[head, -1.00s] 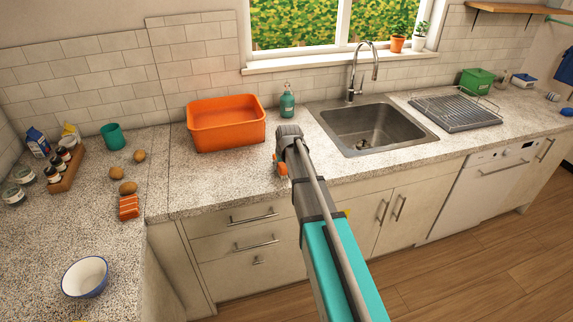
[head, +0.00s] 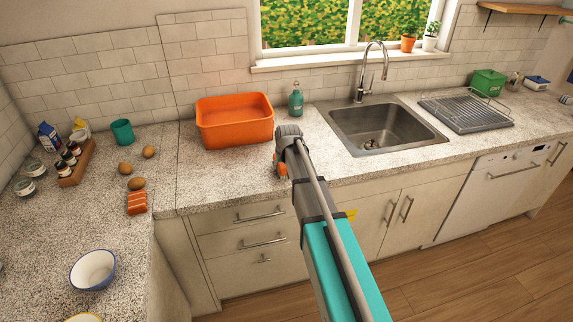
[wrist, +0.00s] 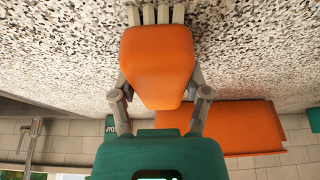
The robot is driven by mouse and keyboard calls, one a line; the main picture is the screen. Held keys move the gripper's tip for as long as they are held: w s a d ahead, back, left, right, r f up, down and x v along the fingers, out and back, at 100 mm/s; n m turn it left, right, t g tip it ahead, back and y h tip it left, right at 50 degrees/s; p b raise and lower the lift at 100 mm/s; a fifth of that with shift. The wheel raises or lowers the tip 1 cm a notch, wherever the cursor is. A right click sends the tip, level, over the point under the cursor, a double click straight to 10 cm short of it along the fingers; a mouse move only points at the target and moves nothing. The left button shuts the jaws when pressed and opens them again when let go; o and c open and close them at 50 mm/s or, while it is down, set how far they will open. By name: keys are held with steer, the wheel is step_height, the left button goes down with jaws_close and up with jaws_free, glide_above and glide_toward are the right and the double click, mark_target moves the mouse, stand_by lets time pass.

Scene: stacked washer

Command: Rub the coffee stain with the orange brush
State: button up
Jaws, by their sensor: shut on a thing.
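The orange brush (wrist: 158,62) is in my gripper (wrist: 160,82), with a finger on either side of its body. Its pale bristles (wrist: 156,15) point away from my palm, over the speckled counter. In the head view a small orange part of the brush (head: 281,170) shows beside my gripper (head: 280,160), near the counter's front edge, between the orange basin and the sink. I cannot tell whether the bristles touch the counter. I cannot make out a coffee stain in either view; my arm hides part of the counter.
An orange basin (head: 235,128) stands behind my gripper, with a green soap bottle (head: 296,102) beside it. The sink (head: 380,127) is to the right. Eggs, a spice rack (head: 76,165) and a bowl (head: 93,269) are on the left counter. Counter right of the gripper looks clear.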

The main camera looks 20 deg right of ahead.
mark_target(269, 171)
steer(key=shift+a, duration=0.6)
steer(key=shift+a, duration=0.1)
steer(key=shift+a, duration=1.75)
steer(key=shift+r, duration=0.1)
step_height(269, 171, up, 6)
steer(key=p, duration=0.6)
step_height(269, 171, up, 3)
steer(key=p, duration=0.3)
